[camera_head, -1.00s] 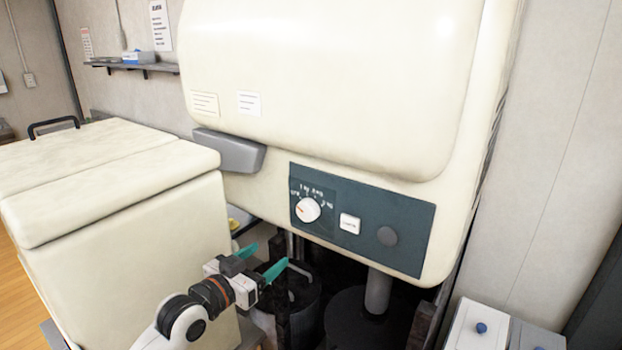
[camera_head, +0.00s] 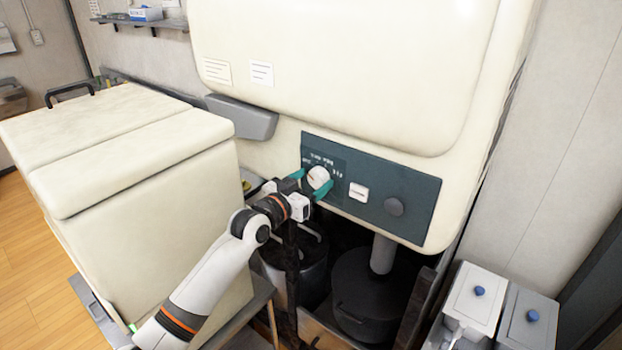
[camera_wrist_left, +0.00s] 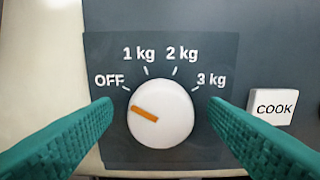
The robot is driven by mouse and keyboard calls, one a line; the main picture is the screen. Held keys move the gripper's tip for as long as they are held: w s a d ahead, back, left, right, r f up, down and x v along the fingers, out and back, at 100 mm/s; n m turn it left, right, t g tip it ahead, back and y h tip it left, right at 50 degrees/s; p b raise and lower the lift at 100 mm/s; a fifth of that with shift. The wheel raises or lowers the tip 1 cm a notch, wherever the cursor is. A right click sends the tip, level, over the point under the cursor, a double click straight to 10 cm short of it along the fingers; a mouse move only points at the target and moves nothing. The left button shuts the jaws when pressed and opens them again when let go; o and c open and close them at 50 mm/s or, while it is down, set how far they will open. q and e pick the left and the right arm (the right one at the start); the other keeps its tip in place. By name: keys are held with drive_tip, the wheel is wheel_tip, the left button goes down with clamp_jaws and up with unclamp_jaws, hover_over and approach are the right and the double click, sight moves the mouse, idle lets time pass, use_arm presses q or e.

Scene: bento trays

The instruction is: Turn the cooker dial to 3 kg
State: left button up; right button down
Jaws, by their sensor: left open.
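The white cooker dial (camera_head: 319,177) is on the dark control panel (camera_head: 370,190) of the large cream cooker. In the left wrist view the dial (camera_wrist_left: 160,113) has an orange mark pointing left and slightly up, just below the OFF label. The labels 1 kg, 2 kg and 3 kg (camera_wrist_left: 211,79) run clockwise above it, with 3 kg at upper right. My left gripper (camera_head: 310,182) is open, its green fingers on either side of the dial. In the left wrist view (camera_wrist_left: 165,125) gaps show between both fingers and the dial. My right gripper is not in view.
A white COOK button (camera_wrist_left: 272,107) is just right of the dial, near the right finger. A grey round knob (camera_head: 394,207) is farther right. A cream chest (camera_head: 150,200) stands left, close to my arm. Dark pots (camera_head: 365,300) stand below the panel.

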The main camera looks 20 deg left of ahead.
use_arm(q)
drive_tip(key=shift+w, duration=0.1)
drive_tip(key=c, duration=1)
